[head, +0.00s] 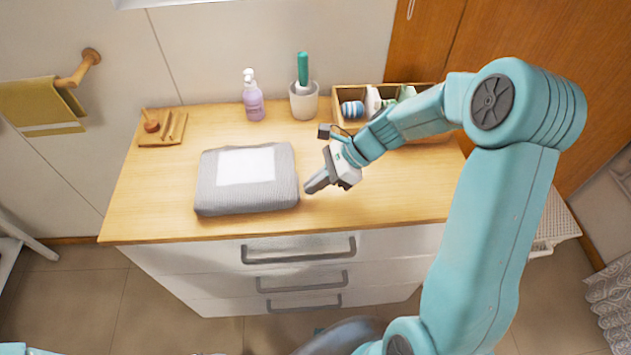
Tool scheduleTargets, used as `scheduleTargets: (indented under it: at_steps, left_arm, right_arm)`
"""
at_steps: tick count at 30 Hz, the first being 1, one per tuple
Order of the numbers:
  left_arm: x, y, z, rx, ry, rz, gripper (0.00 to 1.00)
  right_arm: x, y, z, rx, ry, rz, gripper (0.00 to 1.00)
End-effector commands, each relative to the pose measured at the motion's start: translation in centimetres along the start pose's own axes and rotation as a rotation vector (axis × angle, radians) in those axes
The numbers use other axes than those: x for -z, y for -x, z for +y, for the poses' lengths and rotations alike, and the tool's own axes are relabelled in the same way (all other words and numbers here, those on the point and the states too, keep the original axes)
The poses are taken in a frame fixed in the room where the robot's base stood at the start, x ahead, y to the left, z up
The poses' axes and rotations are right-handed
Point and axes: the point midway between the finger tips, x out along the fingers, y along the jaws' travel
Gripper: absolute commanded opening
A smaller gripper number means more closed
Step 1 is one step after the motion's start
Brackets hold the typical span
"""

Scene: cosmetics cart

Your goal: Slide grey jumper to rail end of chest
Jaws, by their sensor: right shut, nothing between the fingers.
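The grey jumper (213,191) lies folded flat on the wooden top of the chest (395,208), left of the middle, with a white rectangle on its upper face. A towel rail (80,70) with an olive towel is on the wall beyond the chest's left end. My right gripper (309,188) is shut and empty, just right of the jumper's right edge, its fingers pointing left towards it. I cannot tell whether the fingertips touch the jumper. My left gripper is not in view.
A small wooden tray (148,141) with small items lies at the chest's back left. A lilac pump bottle (253,103) and a white pot (304,104) with a green-handled brush stand at the back. A wooden box (343,93) is at the back right. Bare top lies left of the jumper.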

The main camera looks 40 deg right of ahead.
Motion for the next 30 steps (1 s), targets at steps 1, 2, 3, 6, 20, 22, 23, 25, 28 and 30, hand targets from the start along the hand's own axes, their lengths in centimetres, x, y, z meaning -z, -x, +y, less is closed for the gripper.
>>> scheduleTargets:
  at_steps: [1, 2, 3, 6, 20, 22, 23, 25, 28, 30]
  left_arm:
    - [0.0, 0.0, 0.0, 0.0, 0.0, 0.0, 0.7]
    - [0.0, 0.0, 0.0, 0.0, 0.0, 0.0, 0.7]
    - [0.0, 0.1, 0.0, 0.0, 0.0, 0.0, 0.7]
    - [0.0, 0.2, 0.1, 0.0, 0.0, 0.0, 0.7]
    - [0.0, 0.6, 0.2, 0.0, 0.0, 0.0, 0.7]
    - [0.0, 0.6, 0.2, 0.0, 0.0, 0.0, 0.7]
    - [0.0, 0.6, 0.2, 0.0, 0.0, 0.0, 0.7]
    - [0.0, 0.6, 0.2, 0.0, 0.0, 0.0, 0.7]
    - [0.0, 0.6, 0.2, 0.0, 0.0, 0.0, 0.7]
    - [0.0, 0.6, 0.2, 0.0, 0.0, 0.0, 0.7]
  right_arm:
    - [-0.2, -0.1, 0.0, -0.001, 0.001, 0.0, 0.0]
    - [-0.3, -0.3, 0.0, -0.001, 0.002, 0.0, 0.0]
    - [-0.8, -0.7, 0.0, -0.003, 0.003, 0.0, 0.0]
    - [-2.5, -2.4, 0.1, -0.006, 0.005, -0.002, 0.0]
    - [-9.5, -9.5, 0.0, 0.0, 0.0, 0.0, 0.0]
    - [-9.4, -9.5, 0.0, 0.0, 0.0, 0.0, 0.0]
    - [-9.4, -9.5, 0.0, 0.0, 0.0, 0.0, 0.0]
    - [-9.4, -9.5, 0.0, 0.0, 0.0, 0.0, 0.0]
    - [-9.4, -9.5, 0.0, 0.0, 0.0, 0.0, 0.0]
    - [-9.4, -9.4, 0.0, 0.0, 0.0, 0.0, 0.0]
